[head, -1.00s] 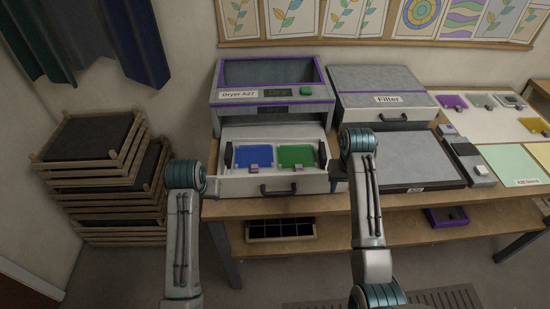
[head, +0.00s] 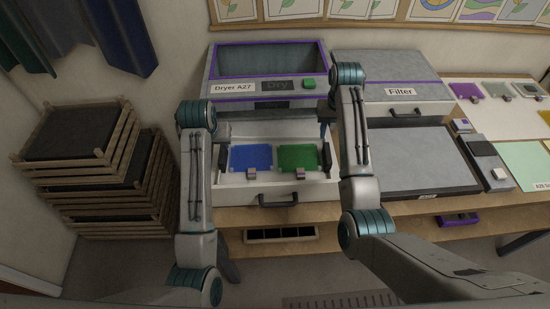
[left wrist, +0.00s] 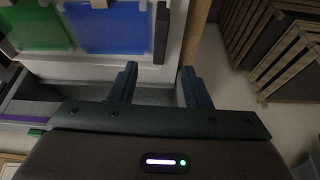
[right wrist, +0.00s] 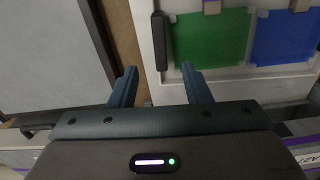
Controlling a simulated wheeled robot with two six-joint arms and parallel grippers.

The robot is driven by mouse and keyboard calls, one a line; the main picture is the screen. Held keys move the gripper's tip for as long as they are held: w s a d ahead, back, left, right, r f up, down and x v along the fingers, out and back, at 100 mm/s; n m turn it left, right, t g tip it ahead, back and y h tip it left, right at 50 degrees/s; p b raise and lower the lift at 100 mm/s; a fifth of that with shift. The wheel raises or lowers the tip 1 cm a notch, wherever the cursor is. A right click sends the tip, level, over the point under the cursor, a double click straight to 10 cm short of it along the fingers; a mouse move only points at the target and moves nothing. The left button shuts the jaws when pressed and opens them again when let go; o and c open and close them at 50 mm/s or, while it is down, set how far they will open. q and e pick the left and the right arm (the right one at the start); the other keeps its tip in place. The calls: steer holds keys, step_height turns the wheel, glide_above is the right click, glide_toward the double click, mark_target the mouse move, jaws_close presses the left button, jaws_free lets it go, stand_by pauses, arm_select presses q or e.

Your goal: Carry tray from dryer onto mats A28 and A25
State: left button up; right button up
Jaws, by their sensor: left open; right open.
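The white tray (head: 268,178) sits in the pulled-out drawer of the dryer (head: 230,104), carrying a blue panel (head: 251,158) and a green panel (head: 297,157). Its dark left handle shows in the left wrist view (left wrist: 161,33), its right handle in the right wrist view (right wrist: 159,42). My left gripper (left wrist: 158,82) is open, with that handle just beyond and between its fingertips. My right gripper (right wrist: 159,82) is open and similarly lined up with the right handle. Neither visibly grips. A pale green mat (head: 528,160) lies at the right edge; its label is partly cut off.
The drawer's front handle (head: 278,199) sticks out. Wooden racks (head: 95,180) stand left on the floor. Small coloured pieces lie on a white surface (head: 495,118) at the right.

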mark_target(222, 153)
arm_select(q)
steer(key=shift+s+r, duration=0.1)
steer(key=shift+s, duration=0.1)
arm_select(e)
steer(key=shift+s, duration=0.25)
arm_select(q)
steer(key=x, duration=1.1)
steer(key=shift+w, duration=0.25)
arm_select(e)
steer(key=f, duration=1.1)
steer(key=shift+w, duration=0.3)
steer(key=shift+s+r, duration=0.1)
arm_select(q)
jaws_close()
arm_select(e)
jaws_close()
